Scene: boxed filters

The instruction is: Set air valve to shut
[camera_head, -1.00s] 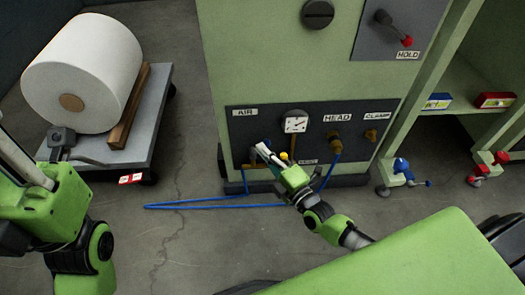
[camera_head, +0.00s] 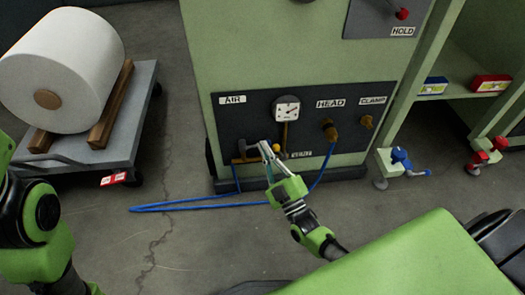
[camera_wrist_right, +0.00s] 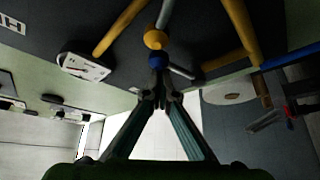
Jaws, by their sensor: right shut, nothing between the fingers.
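The AIR label (camera_head: 233,99) is on the dark lower panel of the green machine. Below it, brass-coloured fittings (camera_head: 242,148) lead to a blue hose; the valve handle is hard to make out, partly behind my gripper. My right gripper (camera_head: 265,149) is shut and empty, close in front of these fittings. In the right wrist view, the shut fingertips (camera_wrist_right: 159,84) point at a blue ball (camera_wrist_right: 157,61), with a yellow ball (camera_wrist_right: 155,39) beyond it and a grey lever (camera_wrist_right: 181,72) beside it. Contact cannot be told. My left gripper is out of view.
A pressure gauge (camera_head: 287,109) and the HEAD (camera_head: 330,104) and CLAMP (camera_head: 373,101) fittings share the panel. A blue hose (camera_head: 165,208) loops over the floor. A cart (camera_head: 130,120) with a white roll stands left. Blue and red valve-like parts stand right.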

